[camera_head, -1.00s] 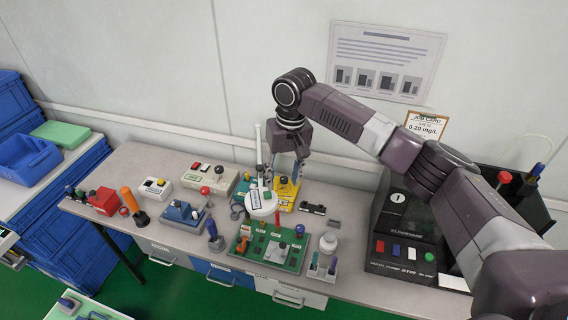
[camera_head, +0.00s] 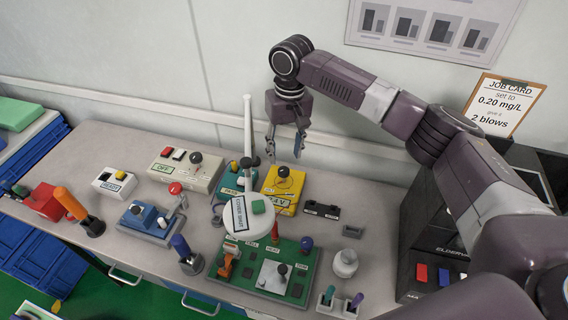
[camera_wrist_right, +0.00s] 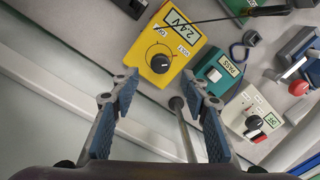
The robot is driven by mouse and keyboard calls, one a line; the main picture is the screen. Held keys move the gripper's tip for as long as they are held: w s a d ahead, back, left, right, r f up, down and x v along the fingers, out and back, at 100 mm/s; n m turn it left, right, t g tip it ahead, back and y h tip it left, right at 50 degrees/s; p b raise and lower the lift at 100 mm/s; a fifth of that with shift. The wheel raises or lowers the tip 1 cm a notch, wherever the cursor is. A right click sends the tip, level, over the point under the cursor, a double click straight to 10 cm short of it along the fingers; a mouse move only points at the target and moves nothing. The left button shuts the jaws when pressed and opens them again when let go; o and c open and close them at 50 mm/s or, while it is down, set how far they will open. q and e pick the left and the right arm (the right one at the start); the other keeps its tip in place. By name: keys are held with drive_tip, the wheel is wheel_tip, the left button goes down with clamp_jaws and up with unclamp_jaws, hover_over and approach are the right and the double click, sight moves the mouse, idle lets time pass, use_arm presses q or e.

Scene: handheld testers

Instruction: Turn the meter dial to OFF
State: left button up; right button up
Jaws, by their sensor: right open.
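The yellow meter (camera_head: 279,202) sits on the bench near its back edge. Its black dial (camera_head: 283,172) also shows in the right wrist view (camera_wrist_right: 159,63), apart from my fingers. In that view the meter's display reads 2.4 V and a label by the dial reads VOLT; I cannot tell the dial's exact setting. My right gripper (camera_head: 285,147) is open and empty, above and behind the meter. In the wrist view its fingers (camera_wrist_right: 160,85) are spread on either side of the dial's line. My left gripper is out of view.
A teal PASS tester (camera_wrist_right: 217,73) stands close beside the meter. A white round device (camera_head: 240,222) with an upright white rod and a green board (camera_head: 246,273) stand in front. A black analyser (camera_head: 412,250) is to the right. A job card (camera_head: 505,103) leans at the back.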

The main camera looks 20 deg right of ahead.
sight(284, 169)
wheel_tip(284, 169, down, 6)
drive_tip(key=shift+a+r, duration=0.1)
drive_tip(key=shift+r, duration=0.05)
clamp_jaws()
idle(0.4)
